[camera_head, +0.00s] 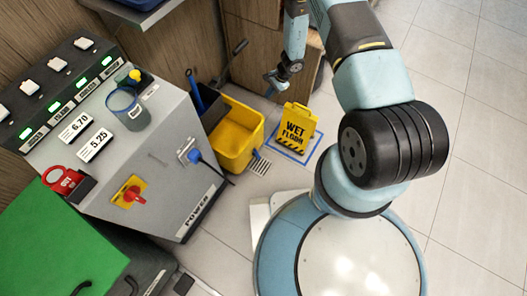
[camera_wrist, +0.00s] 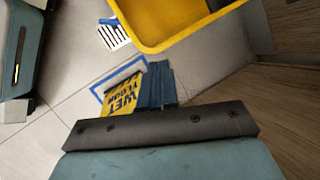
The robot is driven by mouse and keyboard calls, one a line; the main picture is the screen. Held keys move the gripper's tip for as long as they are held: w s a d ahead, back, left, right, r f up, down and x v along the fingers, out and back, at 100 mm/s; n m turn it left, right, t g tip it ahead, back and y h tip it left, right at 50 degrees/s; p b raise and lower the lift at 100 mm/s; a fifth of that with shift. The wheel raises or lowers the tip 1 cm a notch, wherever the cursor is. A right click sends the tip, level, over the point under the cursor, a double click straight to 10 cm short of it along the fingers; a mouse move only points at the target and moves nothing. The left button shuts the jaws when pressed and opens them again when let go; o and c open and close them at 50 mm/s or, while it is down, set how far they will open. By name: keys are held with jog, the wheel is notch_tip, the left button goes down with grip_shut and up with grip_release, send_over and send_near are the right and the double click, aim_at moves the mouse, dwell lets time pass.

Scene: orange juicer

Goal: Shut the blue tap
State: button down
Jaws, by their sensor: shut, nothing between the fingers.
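My gripper (camera_head: 271,83) is at the top centre of the head view, in front of the wooden cabinet and above the floor, beyond the yellow bucket. In the wrist view its blue fingers (camera_wrist: 155,84) are together and empty. They overlap the yellow wet floor sign (camera_wrist: 122,99) in the picture, and whether they touch it cannot be told there. In the head view the gripper appears apart from the sign (camera_head: 297,126).
A yellow mop bucket (camera_head: 252,128) stands beside the grey machine (camera_head: 160,150), which has a red switch (camera_head: 133,195) and a blue power plug (camera_head: 194,156). A wooden cabinet (camera_head: 250,50) stands behind. A floor drain (camera_head: 259,167) lies near the sign. Open tiled floor lies right.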

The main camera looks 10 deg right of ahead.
aim_at(257, 154)
jog(key=s+d+f+m+g+h, duration=0.1)
jog(key=s+f, duration=0.5)
jog(key=f, duration=0.4)
jog(key=s+d+f+m, duration=0.1)
jog(key=s+d+f, duration=0.1)
jog(key=s+f, duration=0.65)
jog(key=s+a+f, duration=0.1)
jog(key=a+f, duration=0.6)
jog(key=f, duration=0.3)
jog(key=shift+a+f, duration=0.15)
jog(key=shift+a, duration=0.1)
jog(key=shift+a+m, duration=0.15)
jog(key=shift+m, duration=0.15)
